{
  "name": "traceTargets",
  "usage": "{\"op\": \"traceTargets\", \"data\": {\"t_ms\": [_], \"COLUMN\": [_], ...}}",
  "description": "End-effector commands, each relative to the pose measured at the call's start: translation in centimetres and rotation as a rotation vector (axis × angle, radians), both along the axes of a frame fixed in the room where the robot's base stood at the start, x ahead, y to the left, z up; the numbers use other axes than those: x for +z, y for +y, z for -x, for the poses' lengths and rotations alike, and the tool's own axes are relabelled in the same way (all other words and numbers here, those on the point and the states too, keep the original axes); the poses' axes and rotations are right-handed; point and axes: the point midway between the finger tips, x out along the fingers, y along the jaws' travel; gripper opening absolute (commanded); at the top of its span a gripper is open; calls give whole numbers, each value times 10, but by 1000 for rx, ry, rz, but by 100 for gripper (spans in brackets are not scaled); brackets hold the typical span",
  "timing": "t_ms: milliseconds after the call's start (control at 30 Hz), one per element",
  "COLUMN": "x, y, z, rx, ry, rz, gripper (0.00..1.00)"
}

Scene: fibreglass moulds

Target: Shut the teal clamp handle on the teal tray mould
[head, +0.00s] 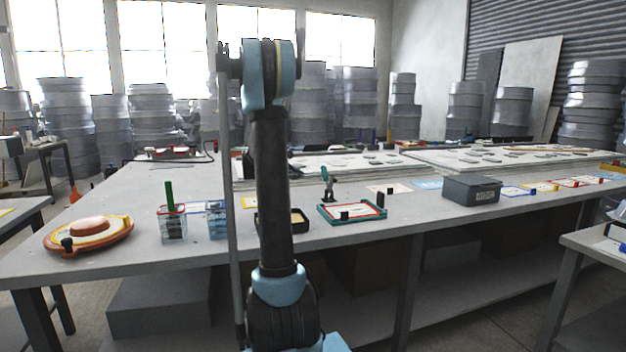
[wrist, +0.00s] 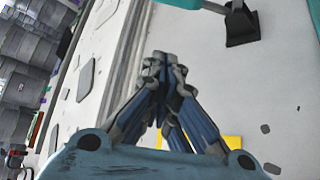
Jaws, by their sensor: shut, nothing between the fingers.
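The teal tray mould (head: 376,217) lies on the long bench, right of my arm in the head view, with a pale, red-edged inside. The teal clamp handle (head: 324,174) stands nearly upright on its dark clamp at the tray's back edge. In the wrist view my gripper (wrist: 163,58) has its fingertips together, with nothing held. A teal bar with a dark block (wrist: 241,28) shows at the top edge there, apart from the fingertips; I cannot tell which part it is. My gripper cannot be made out in the head view.
A grey box (head: 471,189) stands right of the tray. Left are an orange round mould (head: 89,235), clear bins (head: 173,224) and a black tray (head: 299,222) partly behind my arm. Large white panels (head: 365,162) lie behind.

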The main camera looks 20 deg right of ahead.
Motion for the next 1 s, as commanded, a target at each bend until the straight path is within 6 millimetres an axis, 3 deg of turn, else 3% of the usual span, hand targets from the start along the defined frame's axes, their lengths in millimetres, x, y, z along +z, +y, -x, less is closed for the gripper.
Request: {"op": "traceTargets", "data": {"t_ms": [267, 933, 1000], "x": [-2, -41, -35], "y": [-6, -80, -81], "z": [-3, -42, -34], "rx": [28, 26, 27], "ry": [-15, -15, -15], "rz": [-21, -20, -20], "gripper": [0, 0, 0]}}
